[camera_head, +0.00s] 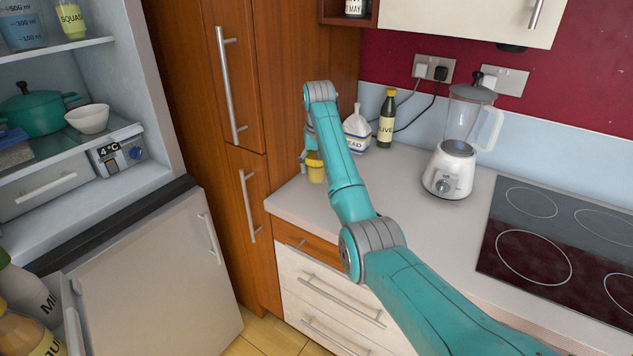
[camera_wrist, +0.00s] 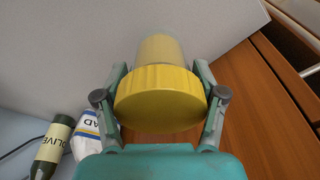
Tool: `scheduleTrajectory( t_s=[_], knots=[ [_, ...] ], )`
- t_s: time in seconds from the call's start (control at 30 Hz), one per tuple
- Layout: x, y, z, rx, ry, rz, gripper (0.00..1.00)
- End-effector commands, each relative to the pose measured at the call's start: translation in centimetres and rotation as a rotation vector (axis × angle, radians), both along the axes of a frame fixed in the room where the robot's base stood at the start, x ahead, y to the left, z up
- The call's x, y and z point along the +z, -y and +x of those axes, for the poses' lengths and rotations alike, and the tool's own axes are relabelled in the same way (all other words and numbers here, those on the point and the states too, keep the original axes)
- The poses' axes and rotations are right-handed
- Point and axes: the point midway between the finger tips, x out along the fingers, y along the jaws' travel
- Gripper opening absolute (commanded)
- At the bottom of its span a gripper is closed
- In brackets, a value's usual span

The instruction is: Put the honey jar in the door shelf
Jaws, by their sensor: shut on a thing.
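The honey jar has a broad yellow lid (camera_wrist: 158,98) and a pale body in the wrist view. In the head view it is a small yellow shape (camera_head: 316,168) at the counter's left end, partly behind my arm. My gripper (camera_wrist: 160,78) is shut on the jar, one finger on each side, lid toward the wrist camera. I cannot tell whether the jar touches the counter. The open fridge door's shelf (camera_head: 74,330) is at the lower left of the head view, mostly cut off. It holds a milk bottle (camera_head: 28,292) and a juice bottle (camera_head: 25,332).
On the counter (camera_head: 420,225) stand a bread bag (camera_head: 357,134), an olive bottle (camera_head: 386,120) and a blender (camera_head: 455,150). The hob (camera_head: 560,235) is at right. A tall wooden cupboard (camera_head: 290,60) stands between counter and fridge. The fridge shelf (camera_head: 95,140) holds a green pot and a bowl.

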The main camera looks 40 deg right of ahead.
Motion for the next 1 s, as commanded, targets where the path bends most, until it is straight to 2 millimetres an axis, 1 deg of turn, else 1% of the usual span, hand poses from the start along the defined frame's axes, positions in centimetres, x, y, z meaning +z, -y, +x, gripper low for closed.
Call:
scheduleTrajectory(
  t_s=[0.17,0.43,0.8,0.83,0.87,0.9,1.0],
  knots=[
    [-1.3,0.0,0.0,0.0,0.002,-0.001,0.09],
    [-4.9,0.0,0.0,0.0,0.0,0.0,0.09],
    [-5.3,0.0,0.0,0.0,0.002,-0.001,0.09],
    [-5.3,0.0,0.0,0.0,0.001,0.0,0.77],
    [-5.3,0.0,0.0,0.0,0.001,0.0,0.85],
    [-5.3,0.0,0.0,0.0,0.001,0.0,0.95],
    [-5.3,0.0,0.0,0.0,0.001,0.0,0.95]
  ],
)
